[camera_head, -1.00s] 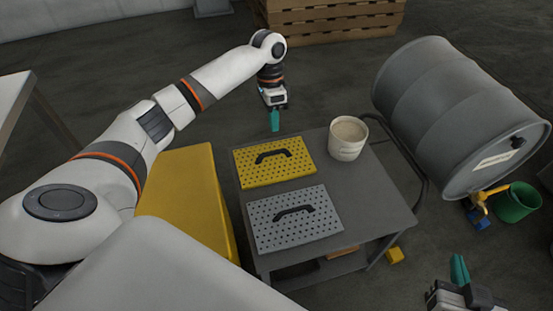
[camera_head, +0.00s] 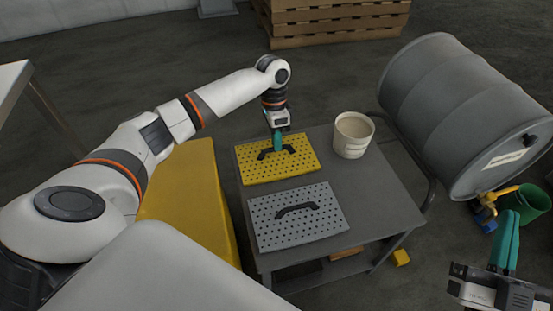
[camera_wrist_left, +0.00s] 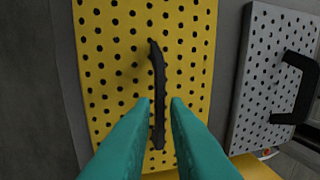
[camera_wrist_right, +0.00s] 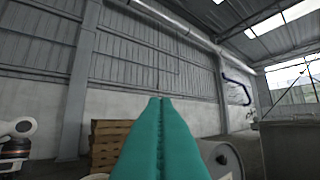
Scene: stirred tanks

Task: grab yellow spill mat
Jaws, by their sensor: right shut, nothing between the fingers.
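The yellow spill mat (camera_head: 250,169), a perforated panel with a black arched handle (camera_head: 268,154), lies on the far left part of the grey cart top. My left gripper (camera_head: 278,146) is over it, fingers pointing down at the handle. In the left wrist view the mat (camera_wrist_left: 109,61) fills the middle, and the teal fingers (camera_wrist_left: 160,104) are apart, one on each side of the black handle (camera_wrist_left: 157,85). I cannot tell whether they touch it. My right gripper (camera_head: 508,226) is shut and empty at the right; its fingers are together in its wrist view (camera_wrist_right: 159,102).
A grey perforated mat (camera_head: 265,230) with a black handle lies nearer on the cart top (camera_head: 345,187). A cream bucket (camera_head: 353,134) stands at the cart's back right. A grey drum (camera_head: 455,110) with a yellow tap, a green bucket (camera_head: 530,202) and a wooden pallet stack (camera_head: 335,22) surround it.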

